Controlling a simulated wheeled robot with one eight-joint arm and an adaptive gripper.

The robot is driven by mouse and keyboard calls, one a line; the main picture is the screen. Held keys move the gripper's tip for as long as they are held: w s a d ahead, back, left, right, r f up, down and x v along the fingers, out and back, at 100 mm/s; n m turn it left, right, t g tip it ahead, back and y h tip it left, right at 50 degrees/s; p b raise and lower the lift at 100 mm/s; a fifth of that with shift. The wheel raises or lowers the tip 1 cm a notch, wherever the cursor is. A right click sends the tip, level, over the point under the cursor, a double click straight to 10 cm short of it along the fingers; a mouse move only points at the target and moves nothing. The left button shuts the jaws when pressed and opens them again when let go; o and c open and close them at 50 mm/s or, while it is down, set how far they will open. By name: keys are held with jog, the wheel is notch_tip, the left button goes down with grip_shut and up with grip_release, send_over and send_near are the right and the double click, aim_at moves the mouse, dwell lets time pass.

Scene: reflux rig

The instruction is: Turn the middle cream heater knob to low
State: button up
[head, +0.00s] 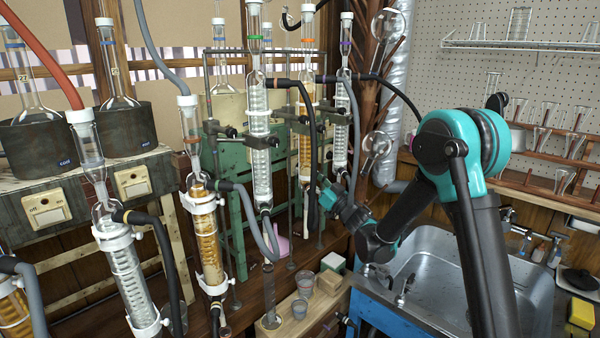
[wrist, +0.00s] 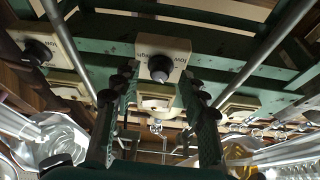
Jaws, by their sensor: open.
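In the wrist view, a cream plate (wrist: 178,46) with a dark round knob (wrist: 162,68) sits at the upper middle on a green frame. Printed words beside the knob appear upside down. I cannot read the knob's setting for sure. My gripper (wrist: 158,84) is open and empty. Its two dark fingers lie on either side below the knob, apart from each other, and contact with the knob cannot be made out. In the head view my gripper (head: 335,195) is by the glass columns, partly hidden. The knob is not clearly visible there.
Another cream plate with a black knob (wrist: 38,52) lies to the left in the wrist view. Metal rods and glassware (wrist: 58,140) flank the fingers. In the head view, glass condensers (head: 258,140) and hoses crowd the left of my arm; a sink (head: 440,275) lies right.

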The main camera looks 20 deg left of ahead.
jog(key=shift+a, duration=0.1)
jog(key=shift+c, duration=0.6)
grip_shut()
jog(key=n+g, duration=0.1)
jog(key=n, duration=0.1)
jog(key=n+g+y, duration=0.1)
jog(key=n, duration=0.1)
jog(key=shift+w+n, duration=0.2)
jog(key=shift+n, duration=0.1)
jog(key=shift+o, duration=0.6)
grip_release()
